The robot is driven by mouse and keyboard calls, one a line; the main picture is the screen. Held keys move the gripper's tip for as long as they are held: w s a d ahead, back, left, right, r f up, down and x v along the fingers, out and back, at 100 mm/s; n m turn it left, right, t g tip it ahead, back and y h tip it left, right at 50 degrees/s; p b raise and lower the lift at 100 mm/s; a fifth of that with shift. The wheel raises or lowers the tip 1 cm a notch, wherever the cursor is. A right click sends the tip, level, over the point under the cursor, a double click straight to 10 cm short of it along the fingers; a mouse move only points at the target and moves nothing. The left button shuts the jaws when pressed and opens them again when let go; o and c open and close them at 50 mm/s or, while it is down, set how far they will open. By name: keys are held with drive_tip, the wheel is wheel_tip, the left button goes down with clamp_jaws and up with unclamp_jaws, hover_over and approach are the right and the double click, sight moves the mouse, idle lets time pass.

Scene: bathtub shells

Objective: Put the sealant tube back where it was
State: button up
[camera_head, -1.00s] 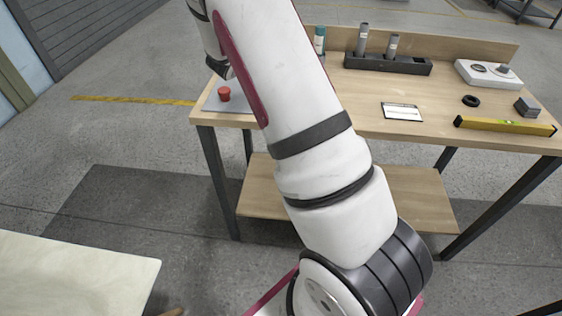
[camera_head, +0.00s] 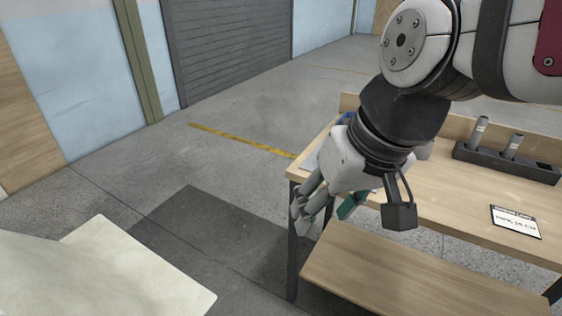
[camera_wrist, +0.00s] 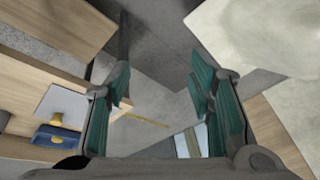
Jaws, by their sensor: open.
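Two grey tubes, one at left (camera_head: 481,130) and one at right (camera_head: 513,145), stand upright in a black rack (camera_head: 470,154) at the back of the workbench. I cannot tell whether either is the sealant tube. My gripper (camera_head: 328,208) is at the bench's left front corner, pointing down and well left of the rack. In the wrist view my gripper (camera_wrist: 165,100) is open, with teal pads apart and nothing between them. My arm and gripper hide the bench's left end in the head view.
The wooden bench (camera_head: 450,215) has a lower shelf (camera_head: 400,280) and a label card (camera_head: 515,221). A pale panel-like surface (camera_head: 100,265) lies at lower left. A grey plate (camera_wrist: 62,103) and a blue object (camera_wrist: 57,138) show in the wrist view. Floor between is clear.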

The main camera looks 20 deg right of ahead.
drive_tip(key=s+d+f+g+h, duration=0.1)
drive_tip(key=s, duration=0.8)
drive_tip(key=shift+d+f+n+g+h, duration=0.3)
drive_tip(key=shift+d+f+n+g, duration=0.05)
drive_tip(key=shift+n+g, duration=0.05)
drive_tip(key=shift+s, duration=0.1)
wheel_tip(320, 180, up, 13)
drive_tip(key=t+p, duration=0.2)
drive_tip(key=p, duration=0.9)
drive_tip(key=shift+d, duration=0.2)
